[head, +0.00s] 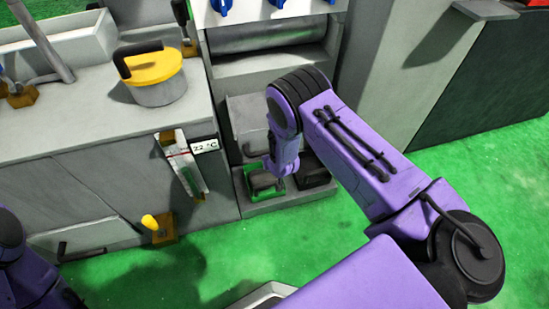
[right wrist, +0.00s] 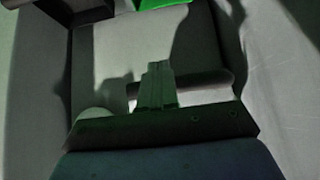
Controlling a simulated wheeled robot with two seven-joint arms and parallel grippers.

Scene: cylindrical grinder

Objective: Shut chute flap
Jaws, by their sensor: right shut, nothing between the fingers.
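A grey panel (head: 248,112), which looks like the chute flap, is in the recess of the machine, partly hidden by my right arm. In the right wrist view a broad grey panel (right wrist: 115,50) fills the middle, with a dark bar (right wrist: 205,82) across it behind my fingers. I cannot tell whether the flap is open or shut. My right gripper (right wrist: 158,68) is shut and empty, in front of this panel. Whether it touches the panel or bar is unclear. My left gripper is out of view.
A green bin (head: 254,194) and a black bin (head: 312,174) stand on the low shelf under my right forearm. A yellow-lidded pot (head: 156,76) is on the grey counter to the left. A yellow-tipped lever (head: 150,222) sticks out low. The green floor (head: 480,180) is open at right.

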